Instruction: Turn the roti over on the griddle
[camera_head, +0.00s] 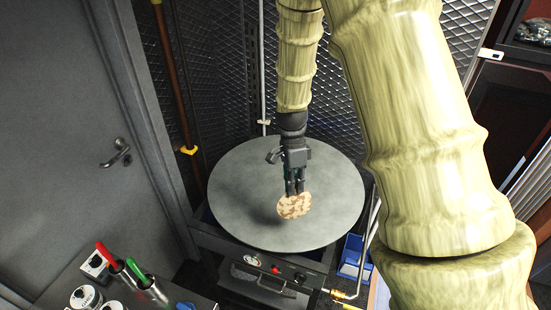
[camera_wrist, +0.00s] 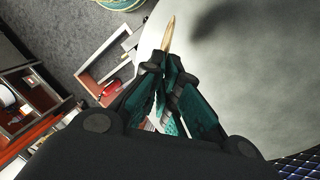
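The roti (camera_head: 294,206) is a small round tan bread with brown patches. My gripper (camera_head: 295,191) is shut on its near-top edge, and the roti hangs below the fingertips with its face toward the head camera. In the wrist view the roti (camera_wrist: 168,34) shows edge-on as a thin tan strip beyond the fingertips (camera_wrist: 170,62) that pinch it. The griddle (camera_head: 240,178) is a large round grey plate beneath. A dark shadow lies on it apart from the roti, so the roti appears held above the surface.
A control panel with a red knob (camera_head: 275,269) is on the griddle's front. A blue bin (camera_head: 354,256) stands at its right. Red- and green-handled tools (camera_head: 137,268) stand in holders at lower left. Mesh panels (camera_head: 220,60) close off the back. The griddle is otherwise bare.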

